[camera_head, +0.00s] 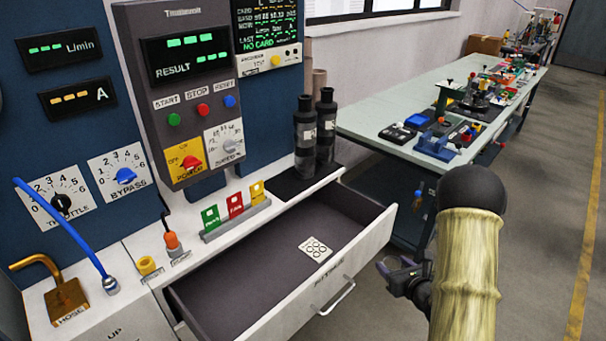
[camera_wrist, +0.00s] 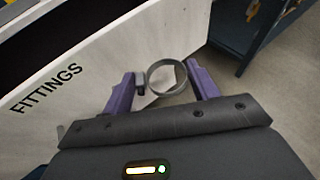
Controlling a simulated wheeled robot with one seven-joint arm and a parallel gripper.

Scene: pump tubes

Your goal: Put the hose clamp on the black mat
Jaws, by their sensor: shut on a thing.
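The hose clamp (camera_wrist: 168,64), a thin grey metal ring with a small dark screw housing, sits between the purple fingers of my gripper (camera_wrist: 167,86) in the wrist view. The gripper is shut on it, in front of the drawer's outer face. In the head view my gripper (camera_head: 392,274) is right of the open drawer and outside it; the clamp cannot be made out there. The black mat (camera_head: 286,184) lies on the white counter behind the drawer, with two dark cylinders (camera_head: 305,140) at its back right.
The open drawer (camera_head: 372,236), labelled FITTINGS in the wrist view, holds a white card with circles (camera_head: 316,249). Coloured cards (camera_head: 235,205) stand in a rack left of the mat. A green-topped workbench (camera_head: 370,125) stands behind. The mat's front part is clear.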

